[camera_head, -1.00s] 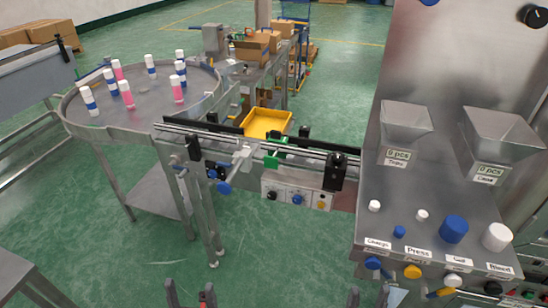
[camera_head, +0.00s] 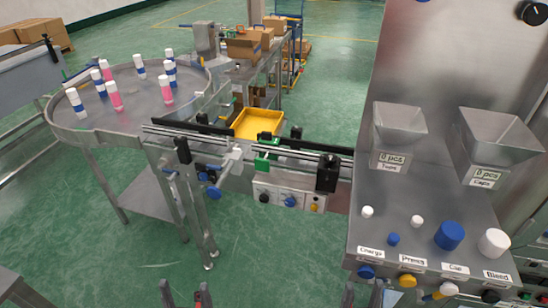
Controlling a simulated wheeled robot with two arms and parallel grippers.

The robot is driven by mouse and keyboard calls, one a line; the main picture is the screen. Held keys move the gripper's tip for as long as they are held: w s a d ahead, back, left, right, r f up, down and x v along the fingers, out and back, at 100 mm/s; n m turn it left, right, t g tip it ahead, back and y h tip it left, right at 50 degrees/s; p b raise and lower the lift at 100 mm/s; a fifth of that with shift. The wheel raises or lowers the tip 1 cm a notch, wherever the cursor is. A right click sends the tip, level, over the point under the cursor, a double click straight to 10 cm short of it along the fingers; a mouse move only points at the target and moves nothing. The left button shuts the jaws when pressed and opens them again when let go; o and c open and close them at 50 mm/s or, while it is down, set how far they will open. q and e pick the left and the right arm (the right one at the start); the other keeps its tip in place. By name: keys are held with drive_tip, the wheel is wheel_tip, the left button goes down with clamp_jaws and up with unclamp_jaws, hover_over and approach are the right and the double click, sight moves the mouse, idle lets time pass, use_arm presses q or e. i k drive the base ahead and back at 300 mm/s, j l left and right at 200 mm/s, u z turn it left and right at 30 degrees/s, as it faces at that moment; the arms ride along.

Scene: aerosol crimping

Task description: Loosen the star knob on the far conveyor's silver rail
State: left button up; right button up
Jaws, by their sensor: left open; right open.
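The conveyor's silver rail (camera_head: 225,139) runs from the round table to the steel machine on the right. A blue knob (camera_head: 214,192) hangs below its left part, at the end of a silver clamp rod (camera_head: 229,165). A second blue knob (camera_head: 203,176) sits just behind it. They are too small for me to tell their lobes clearly. Black clamps (camera_head: 183,150) and (camera_head: 327,172) stand on the rail. My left gripper (camera_head: 186,297) is open at the bottom edge, below and apart from the knobs. My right gripper (camera_head: 362,297) is open at the bottom edge, below the machine's left corner.
The round table (camera_head: 122,103) carries several white-capped pink and blue bottles. A control box (camera_head: 289,196) hangs under the rail, and a yellow tray (camera_head: 257,123) lies behind. The steel machine (camera_head: 430,225) with hoppers and buttons fills the right. Green floor is open in front.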

sight(331, 159)
drive_tip(key=i+j, duration=0.1)
drive_tip(key=j, duration=0.2)
drive_tip(key=i+j, duration=0.1)
drive_tip(key=j, duration=0.15)
drive_tip(key=i+j, duration=0.5)
drive_tip(key=i+z, duration=0.05)
drive_tip(key=i, duration=0.05)
